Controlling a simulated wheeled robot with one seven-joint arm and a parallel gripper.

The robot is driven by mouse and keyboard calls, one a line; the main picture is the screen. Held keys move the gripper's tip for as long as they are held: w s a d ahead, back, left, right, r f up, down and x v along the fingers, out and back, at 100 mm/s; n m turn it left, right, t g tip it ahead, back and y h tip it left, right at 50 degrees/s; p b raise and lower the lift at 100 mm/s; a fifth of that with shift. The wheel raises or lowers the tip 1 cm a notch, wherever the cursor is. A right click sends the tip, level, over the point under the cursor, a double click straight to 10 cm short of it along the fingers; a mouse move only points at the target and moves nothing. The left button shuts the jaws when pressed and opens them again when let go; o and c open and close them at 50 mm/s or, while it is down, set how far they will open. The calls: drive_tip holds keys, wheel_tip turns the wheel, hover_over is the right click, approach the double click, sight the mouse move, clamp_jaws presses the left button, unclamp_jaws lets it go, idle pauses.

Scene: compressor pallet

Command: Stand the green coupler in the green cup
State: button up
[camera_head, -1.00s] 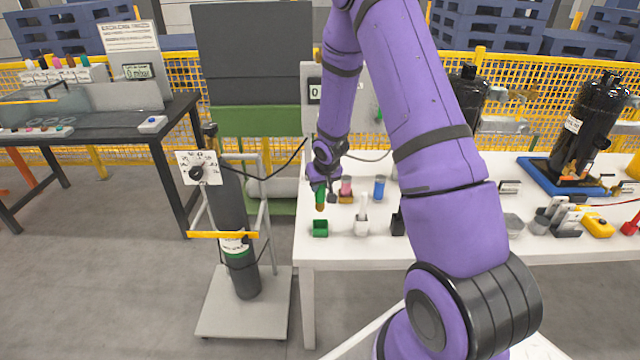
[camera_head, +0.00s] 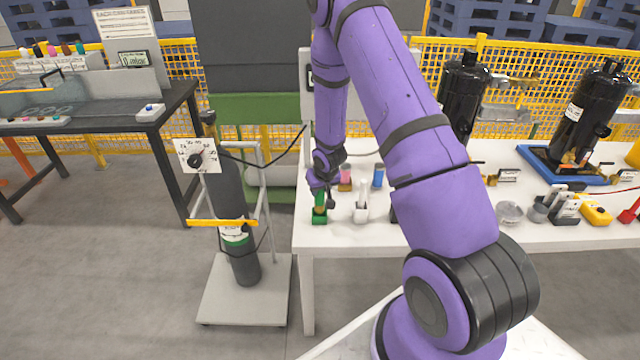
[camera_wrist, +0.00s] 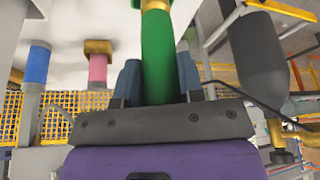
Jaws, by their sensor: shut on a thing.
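The green coupler (camera_wrist: 158,55) is a green cylinder with a brass band near one end, held between the dark fingers of my gripper (camera_wrist: 158,82) in the wrist view. In the head view my gripper (camera_head: 319,188) is at the left end of the white table, with the coupler (camera_head: 319,201) upright below it. The green cup (camera_head: 319,219) is directly under the coupler on the table. The coupler's lower end meets or overlaps the cup's top in the picture; whether it is inside I cannot tell. The cup is not visible in the wrist view.
A white cup with a white piece (camera_head: 361,213) stands just right of the green cup. A pink coupler (camera_head: 345,178) and a blue coupler (camera_head: 378,177) stand behind. The gas cylinder cart (camera_head: 240,255) is left of the table (camera_head: 420,241).

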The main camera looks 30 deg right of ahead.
sight(320, 197)
drive_tip(key=shift+f, duration=1.45)
drive_tip(key=shift+f, duration=0.6)
drive_tip(key=o, duration=1.1)
drive_tip(key=v, duration=1)
drive_tip(key=shift+s+r, duration=0.2)
drive_tip(key=shift+r, duration=0.2)
